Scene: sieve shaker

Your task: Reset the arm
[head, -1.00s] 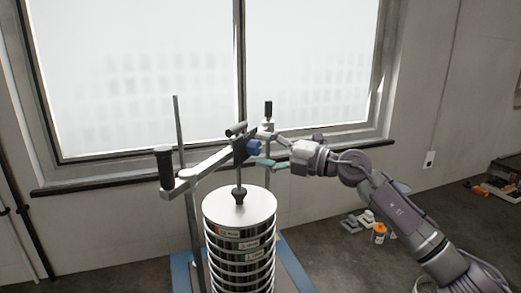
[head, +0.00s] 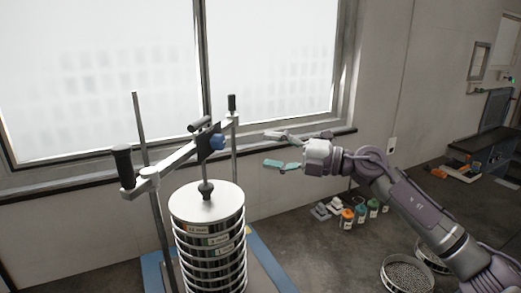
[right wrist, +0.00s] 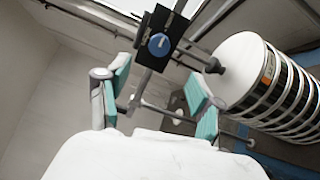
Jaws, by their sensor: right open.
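My right gripper (head: 276,149) is open and empty. In the head view it is in the air to the right of the sieve shaker's clamp head, apart from the blue knob (head: 217,142). In the right wrist view the open fingers (right wrist: 155,98) have teal pads, and the blue knob (right wrist: 159,44) on its black plate is beyond them. The sieve stack (head: 208,240) stands upright under the clamp bar (head: 172,160), with the black presser (head: 206,188) at its lid. The stack also shows at the right of the right wrist view (right wrist: 275,80). My left gripper is not in view.
Small jars with orange and teal lids (head: 347,217) stand on the floor at the right. A round pan of grey grains (head: 407,274) is near my right forearm. A dark bench (head: 480,150) is at the far right. A window (head: 270,60) is behind the shaker.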

